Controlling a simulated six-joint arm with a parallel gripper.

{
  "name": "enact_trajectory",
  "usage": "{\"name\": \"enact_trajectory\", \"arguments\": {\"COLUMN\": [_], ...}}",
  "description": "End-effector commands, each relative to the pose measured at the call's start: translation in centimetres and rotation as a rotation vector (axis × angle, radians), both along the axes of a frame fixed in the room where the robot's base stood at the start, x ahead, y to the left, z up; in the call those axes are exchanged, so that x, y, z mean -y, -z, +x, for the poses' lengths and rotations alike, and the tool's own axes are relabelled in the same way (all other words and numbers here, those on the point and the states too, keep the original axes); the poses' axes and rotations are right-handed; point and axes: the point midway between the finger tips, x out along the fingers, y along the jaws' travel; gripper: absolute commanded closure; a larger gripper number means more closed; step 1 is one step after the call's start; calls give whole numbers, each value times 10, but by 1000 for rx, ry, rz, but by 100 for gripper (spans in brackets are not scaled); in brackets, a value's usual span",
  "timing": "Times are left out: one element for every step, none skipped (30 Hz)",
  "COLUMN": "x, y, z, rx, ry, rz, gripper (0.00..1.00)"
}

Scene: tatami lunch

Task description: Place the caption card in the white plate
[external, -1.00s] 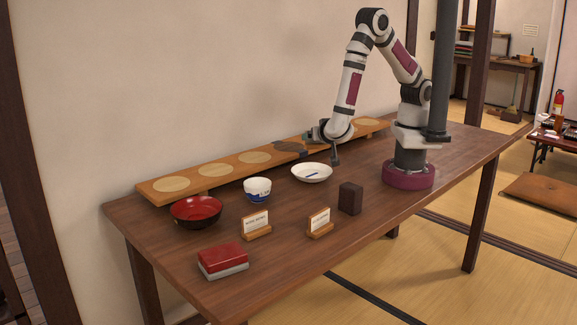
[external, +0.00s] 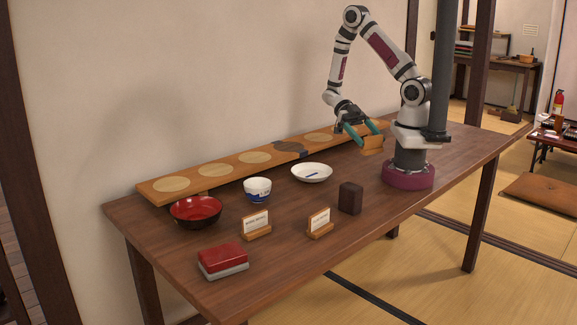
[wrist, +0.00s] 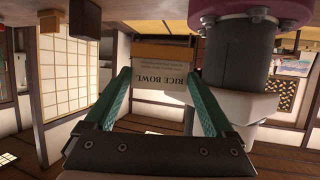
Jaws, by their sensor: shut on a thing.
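My gripper (external: 368,137) is shut on a caption card (external: 372,147), held in the air above the table near my base. It has a wooden block as its stand. In the wrist view the card (wrist: 160,76) sits between the green fingertips (wrist: 162,78) and reads "RICE BOWL" upside down. The white plate (external: 325,175) lies on the table, left of and lower than my gripper. A short dark blue mark shows in it.
Two other caption cards (external: 256,222) (external: 320,218) stand at the front. A dark block (external: 351,198), a blue-and-white cup (external: 257,190), a red bowl (external: 196,208) and a red box (external: 222,258) are on the table (external: 290,270). A long wooden board (external: 222,182) runs along the back.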

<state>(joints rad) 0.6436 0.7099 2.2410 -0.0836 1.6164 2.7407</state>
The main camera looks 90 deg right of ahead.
Motion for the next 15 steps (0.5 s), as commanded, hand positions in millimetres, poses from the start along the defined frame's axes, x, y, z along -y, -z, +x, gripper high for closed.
{"name": "enact_trajectory", "arguments": {"x": [3,6,11,17,24,35,44,53,65,74,82,91,97,102,107], "y": [-3,-5,-7,-9,-11,-14,-16,-18,-20,-21,-22,-24,-25,-26,-26], "z": [11,19,31,39,48,58,65,71,78,81,84,88,89,90,92], "rx": [1,1,1,1,0,2,2,1,1,2,1,1,1,1,1], "ry": [146,244,374,473,569,695,786,870,968,1032,1090,1156,1195,1227,1261], "rz": [0,0,-1,0,-1,-2,-2,-1,-1,-2,-2,-1,-1,-2,-1], "gripper": [64,64,64,64,64,64,64,64,64,64,64,64,64,64,64]}}
